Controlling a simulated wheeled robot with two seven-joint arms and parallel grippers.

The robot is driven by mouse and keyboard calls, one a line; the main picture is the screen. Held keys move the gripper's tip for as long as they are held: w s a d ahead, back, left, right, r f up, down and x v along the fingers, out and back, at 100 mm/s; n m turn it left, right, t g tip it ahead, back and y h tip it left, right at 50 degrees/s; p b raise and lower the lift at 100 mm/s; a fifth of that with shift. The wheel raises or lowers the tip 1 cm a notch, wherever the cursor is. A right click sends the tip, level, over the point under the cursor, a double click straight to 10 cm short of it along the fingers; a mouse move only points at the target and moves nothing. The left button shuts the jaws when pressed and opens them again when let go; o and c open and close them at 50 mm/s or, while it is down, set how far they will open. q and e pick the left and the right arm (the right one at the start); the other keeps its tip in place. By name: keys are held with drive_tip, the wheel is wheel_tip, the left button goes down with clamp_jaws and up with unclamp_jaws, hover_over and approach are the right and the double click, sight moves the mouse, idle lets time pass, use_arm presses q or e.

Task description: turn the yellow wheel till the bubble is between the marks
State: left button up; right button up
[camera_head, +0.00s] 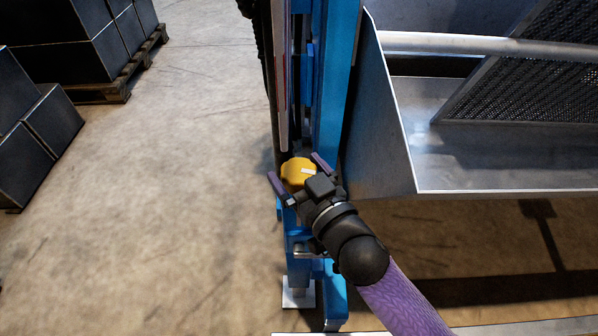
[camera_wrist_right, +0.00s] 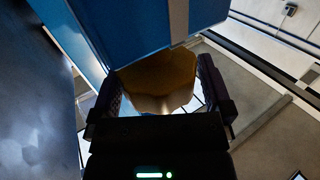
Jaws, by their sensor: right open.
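The yellow wheel (camera_head: 296,170) sits low on the blue upright, with a pale mark on its face. My right gripper (camera_head: 299,172) is open, its two purple fingers one on each side of the wheel. In the right wrist view the wheel (camera_wrist_right: 158,82) shows between the fingers of the right gripper (camera_wrist_right: 160,90), under a blue beam. I cannot tell whether the fingers touch it. The bubble and its marks cannot be made out in either view. My left gripper is not in view.
The blue upright (camera_head: 335,90) stands right behind the wheel. A grey metal tray (camera_head: 420,150) with a mesh screen (camera_head: 530,80) is close on the right. Dark boxes (camera_head: 60,45) stand on a pallet at the far left. The concrete floor (camera_head: 190,190) to the left is clear.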

drive_tip(key=shift+c, duration=1)
drive_tip(key=c, duration=0.8)
drive_tip(key=shift+d+r+n+g+y+p, duration=0.1)
drive_tip(key=shift+r+n+g+y+p, duration=0.15)
drive_tip(key=shift+n+g+y+p, duration=0.3)
drive_tip(key=shift+r+n+g+y+p, duration=0.25)
drive_tip(key=shift+n+y+p, duration=0.1)
drive_tip(key=shift+y+p, duration=0.25)
drive_tip(key=shift+f+n+g+y, duration=0.45)
drive_tip(key=shift+n+g+y, duration=0.15)
drive_tip(key=shift+y, duration=0.15)
